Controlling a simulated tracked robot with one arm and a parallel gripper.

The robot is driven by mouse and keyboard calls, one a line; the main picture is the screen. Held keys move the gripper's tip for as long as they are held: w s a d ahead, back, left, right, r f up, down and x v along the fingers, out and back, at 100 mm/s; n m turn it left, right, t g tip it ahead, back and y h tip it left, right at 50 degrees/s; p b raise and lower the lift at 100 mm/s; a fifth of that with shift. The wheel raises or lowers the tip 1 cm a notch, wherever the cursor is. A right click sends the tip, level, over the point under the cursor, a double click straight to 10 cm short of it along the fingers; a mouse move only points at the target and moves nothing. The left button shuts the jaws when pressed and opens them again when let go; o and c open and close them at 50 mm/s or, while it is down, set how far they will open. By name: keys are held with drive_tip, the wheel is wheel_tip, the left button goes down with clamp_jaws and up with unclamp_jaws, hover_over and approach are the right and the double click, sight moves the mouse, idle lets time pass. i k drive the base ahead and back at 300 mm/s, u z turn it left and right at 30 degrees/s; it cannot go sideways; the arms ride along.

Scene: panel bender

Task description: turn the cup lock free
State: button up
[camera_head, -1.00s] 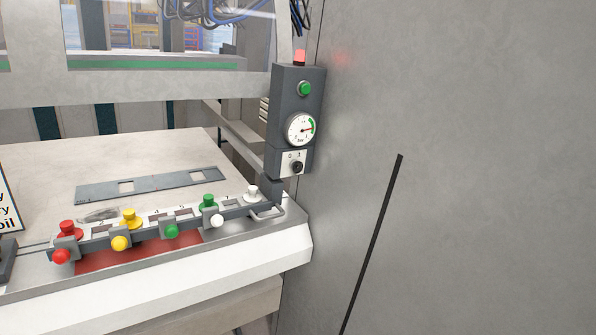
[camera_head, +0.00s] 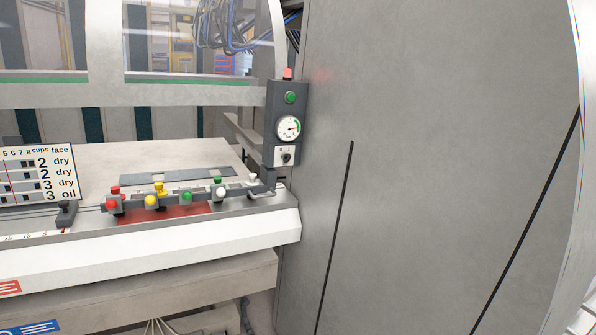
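A dark bar (camera_head: 228,193) with red (camera_head: 112,205), yellow (camera_head: 151,201), green (camera_head: 187,197) and white (camera_head: 218,191) knobs lies along the front of the machine table. Knobs of matching colours stand upright behind it. A small white lever or knob (camera_head: 253,179) stands at the bar's right end, near a bent handle; I cannot tell which part is the cup lock. A grey control post (camera_head: 286,125) rises there, with a green button (camera_head: 290,97), a round gauge (camera_head: 288,127) and a black 0/1 switch (camera_head: 286,158). My gripper is not in view.
A chart board (camera_head: 38,175) listing cups and face stands at the left, beside a dark clamp (camera_head: 66,213) on the rail. A flat slotted plate (camera_head: 178,174) lies behind the knobs. A large grey wall panel (camera_head: 430,150) fills the right side.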

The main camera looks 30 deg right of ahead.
sight(286, 158)
drive_tip(key=z, duration=0.8)
drive_tip(key=i, duration=1.95)
drive_tip(key=u, duration=0.75)
